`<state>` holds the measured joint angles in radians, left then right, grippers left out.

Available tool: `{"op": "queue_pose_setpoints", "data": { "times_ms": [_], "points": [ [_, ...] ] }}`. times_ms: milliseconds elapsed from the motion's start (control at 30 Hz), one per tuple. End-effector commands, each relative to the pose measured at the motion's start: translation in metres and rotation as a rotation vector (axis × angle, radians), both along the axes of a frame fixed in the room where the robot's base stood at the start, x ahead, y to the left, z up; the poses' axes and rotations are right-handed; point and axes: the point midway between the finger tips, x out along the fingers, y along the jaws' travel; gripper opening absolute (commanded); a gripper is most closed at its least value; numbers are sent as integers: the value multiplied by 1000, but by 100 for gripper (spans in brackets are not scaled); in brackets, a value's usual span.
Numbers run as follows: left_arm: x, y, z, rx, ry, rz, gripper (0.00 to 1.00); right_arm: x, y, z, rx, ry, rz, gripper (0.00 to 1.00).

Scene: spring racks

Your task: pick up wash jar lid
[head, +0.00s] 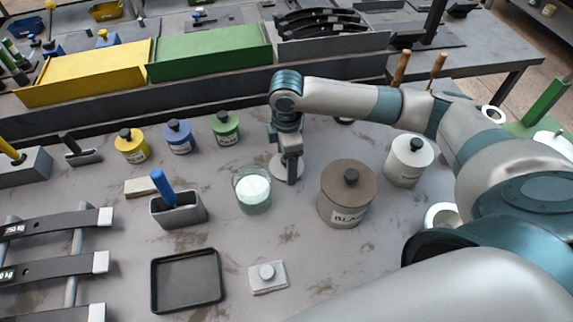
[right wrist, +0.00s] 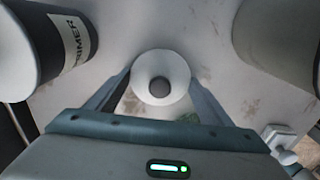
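A round pale lid (head: 279,163) with a dark central knob lies flat on the grey bench, partly hidden under my right gripper (head: 291,172). In the right wrist view the lid (right wrist: 145,87) is centred between the fingers of my right gripper (right wrist: 160,80). The fingers are apart, one at each side of the lid; I cannot tell whether they touch it. An uncovered glass jar (head: 253,192) with pale green liquid stands just left of the gripper in the head view. My left gripper is not in view.
A brown-lidded tin labelled black (head: 347,200) stands close right of the gripper, with a white tin (head: 408,162) beyond.

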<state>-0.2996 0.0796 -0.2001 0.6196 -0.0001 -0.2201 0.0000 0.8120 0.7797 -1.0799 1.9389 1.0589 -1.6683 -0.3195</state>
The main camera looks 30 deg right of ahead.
Motion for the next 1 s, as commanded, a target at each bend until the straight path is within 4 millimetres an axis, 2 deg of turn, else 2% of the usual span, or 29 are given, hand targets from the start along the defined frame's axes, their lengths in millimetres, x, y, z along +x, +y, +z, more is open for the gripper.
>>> {"op": "queue_pose_setpoints", "data": {
  "times_ms": [67, 100, 467, 567, 1000],
  "points": [
    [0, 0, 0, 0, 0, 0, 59, 0, 0, 0, 0, 0, 0, 51],
    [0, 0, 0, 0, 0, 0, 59, 0, 0, 0, 0, 0, 0, 47],
    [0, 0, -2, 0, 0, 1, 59, 1, 0, 8, 1, -3, -1, 47],
    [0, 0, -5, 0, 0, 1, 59, 1, 0, 18, 0, -2, 0, 47],
    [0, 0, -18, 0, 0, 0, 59, 1, 0, 86, 1, -3, -1, 47]
  ]
}}
